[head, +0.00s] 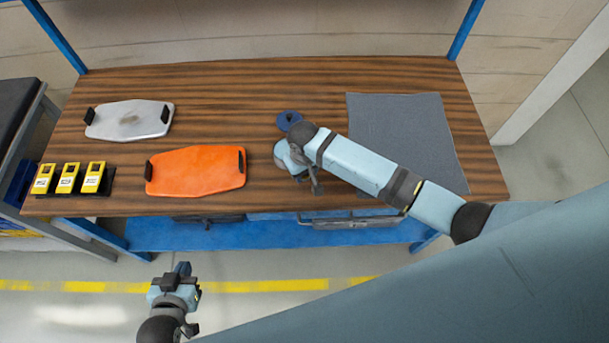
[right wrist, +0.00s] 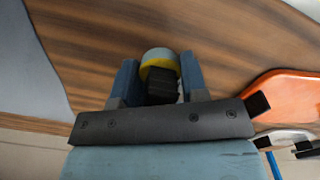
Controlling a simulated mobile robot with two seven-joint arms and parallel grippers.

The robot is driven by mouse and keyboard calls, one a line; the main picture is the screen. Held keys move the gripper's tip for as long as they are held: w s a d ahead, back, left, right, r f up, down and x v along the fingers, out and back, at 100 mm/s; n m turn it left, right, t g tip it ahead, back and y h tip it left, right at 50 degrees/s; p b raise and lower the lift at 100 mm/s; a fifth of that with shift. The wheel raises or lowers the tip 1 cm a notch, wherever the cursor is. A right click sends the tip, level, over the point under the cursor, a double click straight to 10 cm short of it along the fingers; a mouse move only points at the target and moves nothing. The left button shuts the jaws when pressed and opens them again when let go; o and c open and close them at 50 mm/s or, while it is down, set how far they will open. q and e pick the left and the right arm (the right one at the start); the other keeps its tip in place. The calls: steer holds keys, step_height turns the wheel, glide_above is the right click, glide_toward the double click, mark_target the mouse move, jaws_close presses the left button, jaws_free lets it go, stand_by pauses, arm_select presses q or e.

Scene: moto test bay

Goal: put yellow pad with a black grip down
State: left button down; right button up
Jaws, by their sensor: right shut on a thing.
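My right gripper (right wrist: 160,78) is shut on the black grip (right wrist: 162,86) of the yellow pad (right wrist: 157,56) in the right wrist view. The pad shows a yellow rim and a grey-green face beyond the fingers. It is over the wooden table (head: 270,85); I cannot tell whether it touches the wood. In the head view my right wrist hides the pad and most of that gripper. My left gripper (head: 182,269) is low in front of the table, away from everything on it; its jaw opening is unclear.
An orange plate with black handles (head: 195,171) lies left of my right wrist. A silver plate (head: 130,119) lies behind it. Several yellow blocks (head: 92,178) stand at the front left.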

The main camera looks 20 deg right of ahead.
mark_target(305, 177)
steer(key=shift+f, duration=1.7)
steer(key=shift+f, duration=0.1)
steer(key=o, duration=0.8)
steer(key=shift+o, duration=0.2)
